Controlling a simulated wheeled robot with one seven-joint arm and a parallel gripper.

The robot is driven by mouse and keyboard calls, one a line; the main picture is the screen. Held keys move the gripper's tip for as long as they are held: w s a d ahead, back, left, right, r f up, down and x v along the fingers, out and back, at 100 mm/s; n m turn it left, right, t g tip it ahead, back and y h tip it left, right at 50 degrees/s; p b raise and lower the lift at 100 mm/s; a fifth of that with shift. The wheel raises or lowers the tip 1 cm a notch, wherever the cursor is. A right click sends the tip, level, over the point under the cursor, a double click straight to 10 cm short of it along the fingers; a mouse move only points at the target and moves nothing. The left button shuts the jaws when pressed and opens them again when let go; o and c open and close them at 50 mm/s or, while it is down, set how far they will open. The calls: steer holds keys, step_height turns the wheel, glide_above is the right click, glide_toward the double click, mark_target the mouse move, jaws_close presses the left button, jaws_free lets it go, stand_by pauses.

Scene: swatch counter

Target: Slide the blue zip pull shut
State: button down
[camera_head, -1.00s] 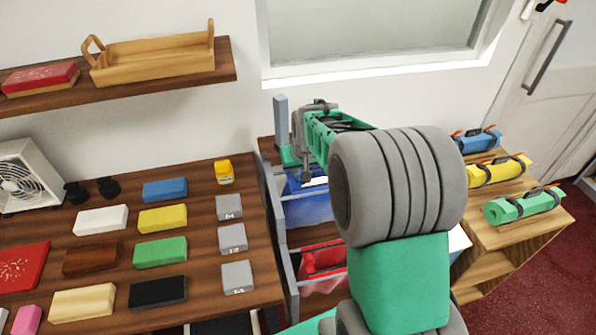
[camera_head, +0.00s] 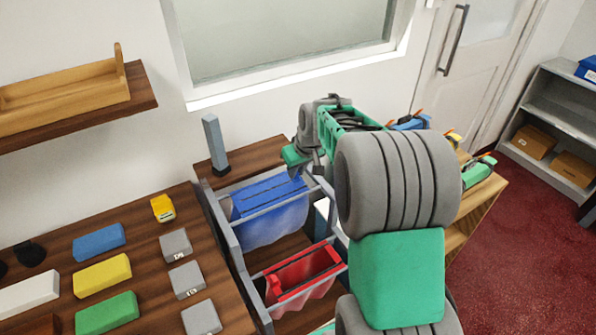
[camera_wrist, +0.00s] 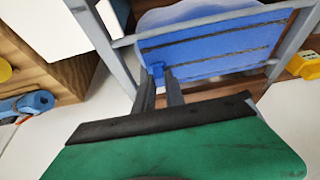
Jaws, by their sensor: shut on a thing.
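The blue zip pull (camera_wrist: 157,71) is a small blue tab at the left end of the blue pouch (camera_wrist: 200,50) in the wrist view. My gripper (camera_wrist: 160,84) is shut on it, its two dark fingers close together at the tab. In the head view the blue pouch (camera_head: 268,218) hangs from a grey rail in the rack. My gripper (camera_head: 299,172) is over its right end there, and the arm hides the fingertips and pull. Dark lines run along the pouch's top; whether the zip is closed I cannot tell.
A red pouch (camera_head: 300,273) hangs nearer in the same grey rack (camera_head: 222,225). A grey post (camera_head: 215,145) stands at the rack's back left. Coloured blocks and a yellow item (camera_head: 163,208) lie on the left counter. A wooden stand with rolls (camera_head: 478,172) is at the right.

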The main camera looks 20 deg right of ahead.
steer(key=shift+d+r, duration=0.1)
steer(key=shift+d, duration=0.05)
steer(key=c, duration=1.6)
jaws_free()
steer(key=shift+d, duration=0.2)
steer(key=shift+o, duration=1)
steer(key=shift+a, duration=0.1)
steer(key=b+v, duration=0.1)
steer(key=v, duration=0.6)
steer(key=shift+s+r, duration=0.2)
steer(key=shift+r, duration=0.1)
steer(key=shift+a, duration=0.1)
